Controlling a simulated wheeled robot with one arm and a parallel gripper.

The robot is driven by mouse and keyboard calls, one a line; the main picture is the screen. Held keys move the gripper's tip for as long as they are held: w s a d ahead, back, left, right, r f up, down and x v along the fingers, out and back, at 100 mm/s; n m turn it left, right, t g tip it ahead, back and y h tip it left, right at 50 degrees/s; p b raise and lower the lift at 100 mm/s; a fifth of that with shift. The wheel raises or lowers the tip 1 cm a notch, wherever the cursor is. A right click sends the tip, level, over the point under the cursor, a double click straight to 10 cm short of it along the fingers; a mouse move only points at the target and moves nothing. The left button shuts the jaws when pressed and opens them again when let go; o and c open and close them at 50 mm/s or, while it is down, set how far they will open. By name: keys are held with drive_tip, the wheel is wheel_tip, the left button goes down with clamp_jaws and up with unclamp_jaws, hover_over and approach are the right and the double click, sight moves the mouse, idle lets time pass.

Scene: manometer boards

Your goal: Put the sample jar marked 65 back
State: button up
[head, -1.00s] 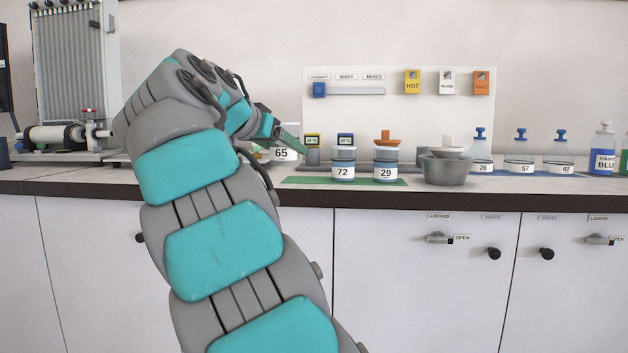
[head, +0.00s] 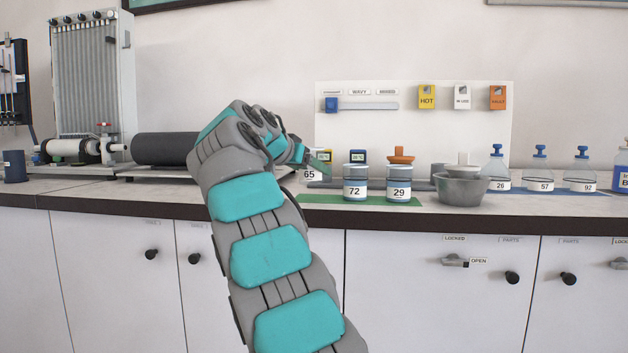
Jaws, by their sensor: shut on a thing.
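The sample jar marked 65 (head: 309,174) is mostly hidden behind my arm; its white label shows just left of the jar marked 72 (head: 355,188). My gripper (head: 318,165), with green fingers, is shut on jar 65, though the grip itself is mostly covered by my wrist. The jar marked 29 (head: 399,190) stands to the right of jar 72. Both stand upright on a green mat (head: 318,199) near the counter's front edge. I cannot tell whether jar 65 touches the counter.
A grey mortar (head: 462,189) stands right of the mat. Stoppered bottles marked 26 (head: 499,172), 57 (head: 540,174) and 92 (head: 581,174) stand on a blue mat. A white board (head: 430,130) stands behind. A dark cylinder (head: 163,149) lies left of my arm.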

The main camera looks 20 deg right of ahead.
drive_tip(key=shift+w+d+f+p, duration=0.1)
drive_tip(key=shift+w+d+p, duration=0.25)
drive_tip(key=shift+w+d, duration=0.55)
drive_tip(key=shift+w+f+b, duration=0.15)
drive_tip(key=shift+f+b, duration=0.5)
drive_tip(key=shift+f, duration=1.15)
drive_tip(key=shift+f, duration=0.2)
drive_tip(key=o, duration=1.5)
drive_tip(key=shift+r, duration=0.2)
drive_tip(key=shift+a+r, duration=0.1)
drive_tip(key=shift+a, duration=0.1)
drive_tip(key=v, duration=1.1)
drive_tip(key=shift+s+a+r, duration=0.15)
drive_tip(key=shift+s+a, duration=0.05)
drive_tip(key=shift+s, duration=0.05)
